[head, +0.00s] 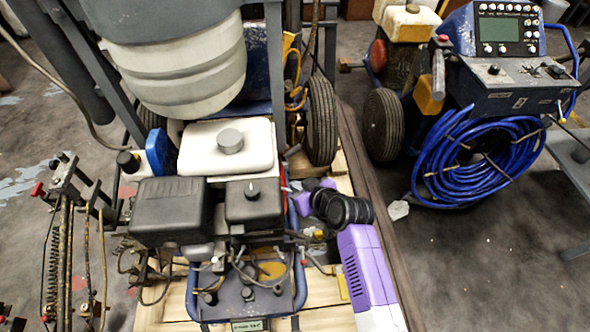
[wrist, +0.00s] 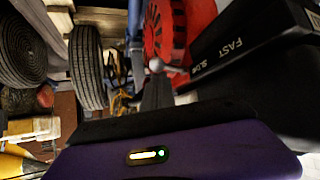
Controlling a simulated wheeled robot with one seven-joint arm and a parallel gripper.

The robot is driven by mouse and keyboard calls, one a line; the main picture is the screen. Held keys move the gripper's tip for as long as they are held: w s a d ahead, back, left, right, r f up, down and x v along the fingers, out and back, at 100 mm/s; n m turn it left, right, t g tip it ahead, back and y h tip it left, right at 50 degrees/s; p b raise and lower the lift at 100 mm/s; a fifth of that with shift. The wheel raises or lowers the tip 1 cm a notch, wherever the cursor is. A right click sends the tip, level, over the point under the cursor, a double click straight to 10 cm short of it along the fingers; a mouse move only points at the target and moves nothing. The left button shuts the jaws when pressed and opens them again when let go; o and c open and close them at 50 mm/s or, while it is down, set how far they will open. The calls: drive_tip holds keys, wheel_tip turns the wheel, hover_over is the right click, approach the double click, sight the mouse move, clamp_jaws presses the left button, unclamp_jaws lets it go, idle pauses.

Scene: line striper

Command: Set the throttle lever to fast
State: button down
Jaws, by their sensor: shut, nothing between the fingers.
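The throttle lever shows in the wrist view as a round grey knob (wrist: 156,64) on a short pale rod, beside the red engine part. A black panel (wrist: 262,38) to its right carries the words FAST and SLOW; in the picture the knob lies nearer to SLOW. My gripper (wrist: 157,82) shows as a dark tapered shape, its fingers shut and empty, with the tips just below the knob in the picture. I cannot tell whether they touch it. In the head view my purple arm reaches to the engine's right side; the lever and fingertips are hidden there.
The engine has a white tank (head: 225,150) and two black boxes (head: 168,208) close left of my arm. A wheel (head: 321,120) stands behind. A second machine with a blue hose coil (head: 478,165) stands at right. The floor (head: 480,265) at lower right is clear.

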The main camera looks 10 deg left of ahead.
drive_tip(key=shift+s+f, duration=0.1)
drive_tip(key=shift+s, duration=0.05)
drive_tip(key=shift+s+d+p, duration=0.45)
drive_tip(key=shift+s+d, duration=0.05)
drive_tip(key=shift+d, duration=0.05)
drive_tip(key=shift+f, duration=0.15)
drive_tip(key=p+v, duration=0.1)
drive_tip(key=v, duration=0.7)
drive_tip(key=shift+w+r, duration=0.15)
drive_tip(key=shift+r, duration=0.05)
drive_tip(key=shift+a, duration=0.15)
